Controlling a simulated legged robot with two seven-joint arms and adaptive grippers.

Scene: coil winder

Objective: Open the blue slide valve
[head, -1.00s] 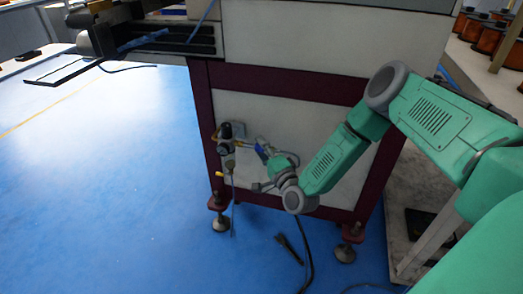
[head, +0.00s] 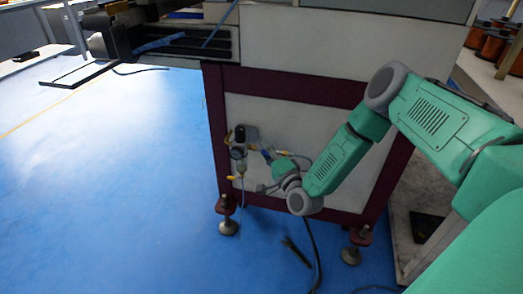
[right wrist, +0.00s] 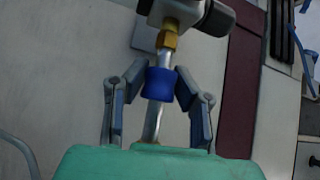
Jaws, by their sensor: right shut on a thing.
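The blue slide valve (right wrist: 159,84) is a short blue sleeve on a metal tube, just below a brass fitting (right wrist: 167,39). In the head view the blue valve (head: 267,156) is small and partly hidden by my gripper. My right gripper (right wrist: 161,82) has one finger on each side of the blue sleeve and is shut on it. In the head view this gripper (head: 271,161) reaches the valve from the right. My left gripper is not in view.
An air regulator (head: 239,150) with yellow fittings is mounted on the white, maroon-framed machine base (head: 310,120), left of the valve. A hose (head: 309,240) lies below. The blue floor (head: 110,200) is clear at left.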

